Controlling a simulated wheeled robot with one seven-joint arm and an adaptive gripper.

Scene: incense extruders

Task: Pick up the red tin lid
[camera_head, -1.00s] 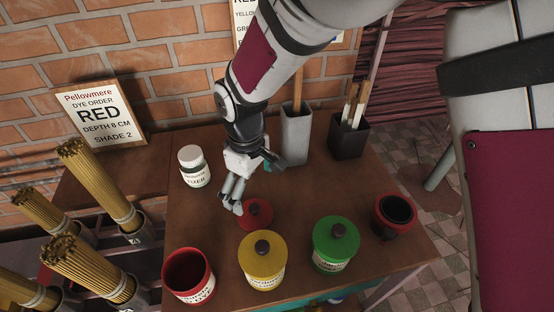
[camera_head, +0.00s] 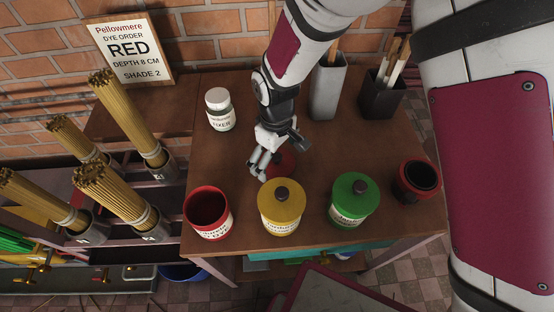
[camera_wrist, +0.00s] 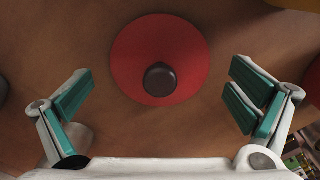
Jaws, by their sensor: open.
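The red tin lid (camera_wrist: 160,42) is a red disc with a dark round knob (camera_wrist: 160,79). It lies flat on the brown table behind the yellow tin. In the wrist view it is between and a little beyond the open, empty fingers of my gripper (camera_wrist: 160,105). In the head view my gripper (camera_head: 265,170) is just at the left of the lid (camera_head: 281,163) and hides part of it. I cannot tell the exact height of the fingers above the lid. The open red tin (camera_head: 209,212) stands at the front left without a lid.
Along the table front stand the lidded yellow tin (camera_head: 281,209), the lidded green tin (camera_head: 351,201) and a dark-mouthed red pot (camera_head: 416,182). Behind are a white fixer jar (camera_head: 220,110), a grey holder (camera_head: 327,92) and a dark holder (camera_head: 383,97). Incense bundles stand at the left.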

